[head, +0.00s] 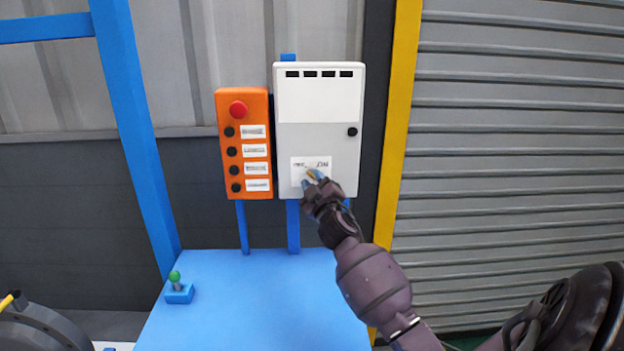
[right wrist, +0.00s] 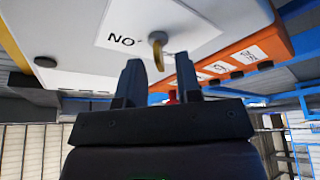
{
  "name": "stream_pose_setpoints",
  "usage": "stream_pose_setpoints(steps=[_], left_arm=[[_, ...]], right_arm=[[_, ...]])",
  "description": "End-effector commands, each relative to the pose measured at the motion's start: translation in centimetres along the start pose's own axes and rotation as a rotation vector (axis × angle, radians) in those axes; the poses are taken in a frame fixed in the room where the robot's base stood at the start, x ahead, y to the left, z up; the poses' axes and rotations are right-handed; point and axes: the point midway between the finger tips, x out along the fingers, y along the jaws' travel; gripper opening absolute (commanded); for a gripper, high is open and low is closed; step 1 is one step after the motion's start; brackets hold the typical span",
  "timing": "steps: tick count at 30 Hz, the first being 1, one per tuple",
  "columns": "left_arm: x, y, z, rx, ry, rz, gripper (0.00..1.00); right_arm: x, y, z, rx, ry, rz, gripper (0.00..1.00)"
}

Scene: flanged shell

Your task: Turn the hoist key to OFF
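The hoist key (right wrist: 159,55) is a small brass-coloured key in the white label plate (head: 298,178) low on the front of the white box (head: 318,140). The plate carries a mark at its left and what looks like ON at its right. My right gripper (head: 312,177) is at the plate and hides most of the key in the head view. In the right wrist view its two fingers (right wrist: 160,72) are apart, with the key's outer end in the gap and clear space on both sides. Which mark the key points to is unclear. My left gripper is not in view.
An orange panel (head: 227,155) with a red button (head: 238,108) and several black buttons stands close left of the box. A blue table (head: 250,300) lies below, with a green-topped lever (head: 175,277) at its left. A yellow post (head: 397,120) stands to the right.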

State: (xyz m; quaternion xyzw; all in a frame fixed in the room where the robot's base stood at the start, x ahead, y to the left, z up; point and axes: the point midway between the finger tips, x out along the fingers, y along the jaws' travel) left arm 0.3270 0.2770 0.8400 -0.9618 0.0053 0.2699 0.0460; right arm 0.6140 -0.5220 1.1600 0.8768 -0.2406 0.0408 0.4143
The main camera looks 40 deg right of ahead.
Motion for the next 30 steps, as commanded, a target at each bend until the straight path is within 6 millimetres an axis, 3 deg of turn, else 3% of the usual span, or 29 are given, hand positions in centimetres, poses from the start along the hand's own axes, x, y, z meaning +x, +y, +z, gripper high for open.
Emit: stream_pose_setpoints(steps=[9,15,30], left_arm=[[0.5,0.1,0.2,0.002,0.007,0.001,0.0],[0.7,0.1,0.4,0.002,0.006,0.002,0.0],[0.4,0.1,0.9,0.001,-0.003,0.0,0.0]], right_arm=[[-5.9,-0.1,0.1,0.0,0.0,-0.001,0.32],[-8.3,-0.1,0.0,0.0,0.0,-0.001,0.32],[-9.1,0.0,0.0,-0.001,0.001,0.0,0.32]])
